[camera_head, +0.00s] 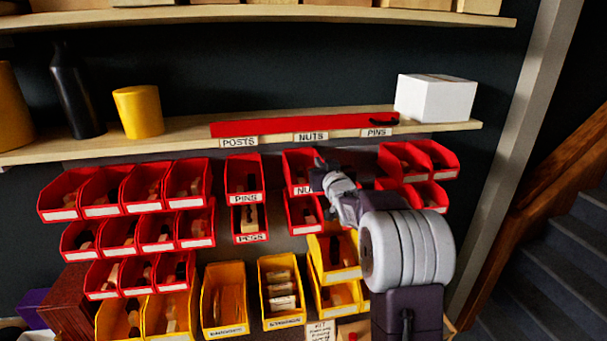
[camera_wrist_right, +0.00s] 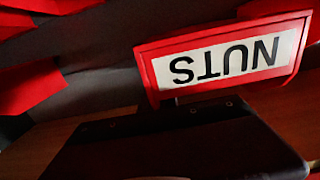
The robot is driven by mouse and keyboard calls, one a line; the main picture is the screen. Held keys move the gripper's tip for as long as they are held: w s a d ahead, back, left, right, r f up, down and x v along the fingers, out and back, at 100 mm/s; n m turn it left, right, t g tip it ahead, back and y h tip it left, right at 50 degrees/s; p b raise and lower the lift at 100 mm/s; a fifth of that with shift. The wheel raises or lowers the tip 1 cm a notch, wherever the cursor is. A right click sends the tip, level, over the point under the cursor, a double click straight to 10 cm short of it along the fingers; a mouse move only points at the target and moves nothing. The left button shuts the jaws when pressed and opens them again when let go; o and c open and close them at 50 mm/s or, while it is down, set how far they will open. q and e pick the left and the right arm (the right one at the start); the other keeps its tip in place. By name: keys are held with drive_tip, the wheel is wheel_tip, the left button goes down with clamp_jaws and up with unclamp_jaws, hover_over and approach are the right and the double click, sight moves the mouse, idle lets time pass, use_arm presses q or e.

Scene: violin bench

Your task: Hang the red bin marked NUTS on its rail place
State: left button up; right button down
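The red bin marked NUTS (camera_head: 298,163) is in the upper row of the head view, below the NUTS shelf label (camera_head: 310,136) and right of a red PINS bin (camera_head: 243,176). My right gripper (camera_head: 322,176) is at its front right side and covers part of its label. In the right wrist view the bin's red front with the NUTS label (camera_wrist_right: 225,62) appears upside down, close beyond my dark gripper body. The fingertips are hidden, so I cannot tell whether they touch or hold the bin. My left gripper is out of view.
More red bins (camera_head: 140,188) hang at left and others (camera_head: 404,160) at right, close to my right arm. Yellow bins (camera_head: 224,300) are below. The wooden shelf (camera_head: 180,143) above carries a red strip (camera_head: 275,126), a white box (camera_head: 436,98) and a yellow cup (camera_head: 139,112).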

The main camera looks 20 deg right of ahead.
drive_tip(key=shift+p+x, duration=0.55)
drive_tip(key=shift+x, duration=1.05)
idle(1.1)
drive_tip(key=shift+f+b, duration=0.9)
drive_tip(key=shift+b, duration=0.1)
idle(0.4)
drive_tip(key=c, duration=1.6)
unclamp_jaws()
drive_tip(key=shift+o, duration=0.2)
drive_tip(key=b+v, duration=0.2)
drive_tip(key=v, duration=0.1)
drive_tip(key=b+v, duration=0.1)
drive_tip(key=shift+s+f, duration=0.25)
drive_tip(key=v, duration=0.2)
drive_tip(key=b+v, duration=0.1)
drive_tip(key=v, duration=0.1)
drive_tip(key=shift+s+a+r, duration=0.1)
drive_tip(key=shift+s+r, duration=0.15)
drive_tip(key=shift+s, duration=0.15)
drive_tip(key=shift+w, duration=0.1)
